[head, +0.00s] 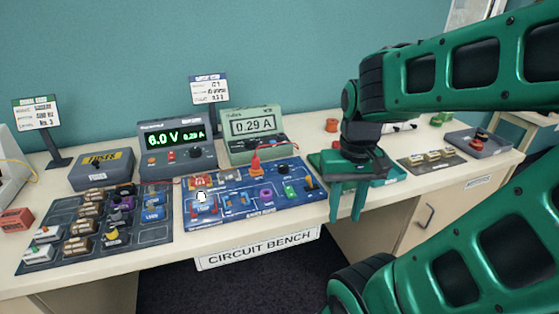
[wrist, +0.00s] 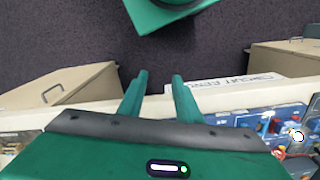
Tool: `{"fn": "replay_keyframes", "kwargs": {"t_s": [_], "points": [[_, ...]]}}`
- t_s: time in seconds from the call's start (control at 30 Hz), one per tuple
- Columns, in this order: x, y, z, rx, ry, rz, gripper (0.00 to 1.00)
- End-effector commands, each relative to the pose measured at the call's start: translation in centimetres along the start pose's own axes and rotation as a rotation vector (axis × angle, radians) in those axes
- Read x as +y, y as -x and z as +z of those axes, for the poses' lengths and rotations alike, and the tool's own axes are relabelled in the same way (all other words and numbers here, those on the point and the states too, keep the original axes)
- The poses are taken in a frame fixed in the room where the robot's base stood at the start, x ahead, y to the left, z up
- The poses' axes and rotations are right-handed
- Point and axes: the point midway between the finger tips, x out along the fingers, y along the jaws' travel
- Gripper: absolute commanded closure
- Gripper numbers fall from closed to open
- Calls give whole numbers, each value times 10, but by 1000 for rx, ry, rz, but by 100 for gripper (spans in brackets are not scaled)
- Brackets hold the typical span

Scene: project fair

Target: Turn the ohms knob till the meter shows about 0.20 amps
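The green meter (head: 252,126) stands at the back of the bench and reads 0.29 A. In front of it lies the blue circuit board (head: 226,212) with several coloured parts. A black round knob (head: 283,169) sits near the board's back right; it may be the ohms knob, but its label is too small to read. The board also shows at the lower right of the wrist view (wrist: 243,120). My gripper (head: 347,214) points down to the right of the board, near the bench's front edge. Its two fingers are apart and empty, also in the wrist view (wrist: 158,76).
A power supply (head: 172,138) reads 6.0 V and 0.29 A, left of the meter. A dark parts tray (head: 66,217) lies left of the board. A grey case (head: 101,169), a parts mat (head: 432,160) and a tray with a red button (head: 478,143) are farther out.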

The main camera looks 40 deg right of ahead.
Motion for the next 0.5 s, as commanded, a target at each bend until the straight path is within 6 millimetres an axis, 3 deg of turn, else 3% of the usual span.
{"fn": "replay_keyframes", "kwargs": {"t_s": [0.03, 0.07, 0.13, 0.23, 0.37, 0.5], "points": [[0, 0, 0, 0, 0, 0, 64], [0, 0, 0, 0, 1, 0, 57], [5, 7, 6, 13, 8, -6, 56], [0, 17, -9, 15, 43, -1, 56], [-16, 38, -53, 17, 144, 10, 56], [-45, 62, -115, 19, 299, 19, 56]]}}
